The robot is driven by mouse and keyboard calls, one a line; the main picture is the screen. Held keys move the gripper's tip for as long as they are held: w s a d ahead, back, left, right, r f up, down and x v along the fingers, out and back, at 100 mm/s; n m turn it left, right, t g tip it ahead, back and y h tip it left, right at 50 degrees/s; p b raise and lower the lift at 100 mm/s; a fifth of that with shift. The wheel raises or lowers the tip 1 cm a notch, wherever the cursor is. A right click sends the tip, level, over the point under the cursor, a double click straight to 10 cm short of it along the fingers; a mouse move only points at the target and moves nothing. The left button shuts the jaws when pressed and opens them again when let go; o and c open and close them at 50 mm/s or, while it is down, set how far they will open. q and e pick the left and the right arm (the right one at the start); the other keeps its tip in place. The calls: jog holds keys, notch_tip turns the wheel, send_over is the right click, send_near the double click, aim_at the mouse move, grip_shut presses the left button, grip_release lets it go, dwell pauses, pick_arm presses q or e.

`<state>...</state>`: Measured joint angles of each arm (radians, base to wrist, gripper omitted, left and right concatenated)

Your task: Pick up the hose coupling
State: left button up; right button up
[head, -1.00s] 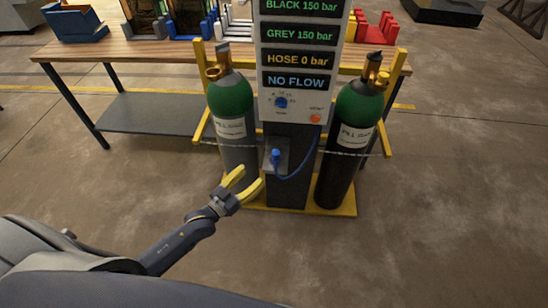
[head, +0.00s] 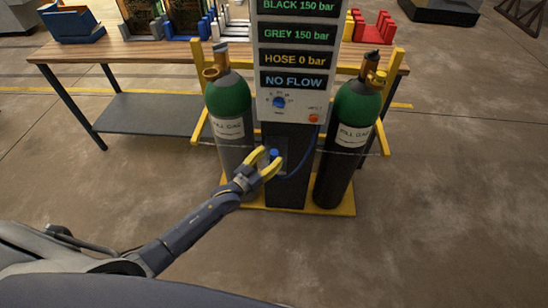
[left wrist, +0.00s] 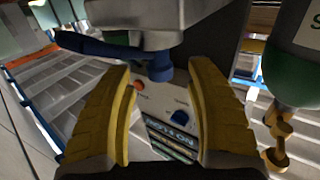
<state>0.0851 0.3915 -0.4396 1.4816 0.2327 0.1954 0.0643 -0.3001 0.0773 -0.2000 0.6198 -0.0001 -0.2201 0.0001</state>
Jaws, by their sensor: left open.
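The hose coupling (head: 274,154) is a small blue fitting on the dark front of the panel stand, between the two cylinders. A blue hose (head: 300,165) runs from it to the right and up toward the panel. My left gripper (head: 267,163) is open, its yellow fingers at the coupling and partly hiding it. In the left wrist view the blue coupling (left wrist: 158,68) shows between the fingertips, with a visible gap to each finger. The hose (left wrist: 95,44) leads off to the left there. My right gripper is not in view.
A grey cylinder (head: 233,140) stands left of the stand and a black one (head: 335,180) right, both with green tops, on a yellow base (head: 328,208). The control panel (head: 290,98) has a blue knob (head: 279,102). A workbench (head: 150,60) stands behind. The front floor is clear.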

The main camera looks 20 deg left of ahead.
pick_arm(q)
jog(key=shift+x, duration=1.45)
grip_shut()
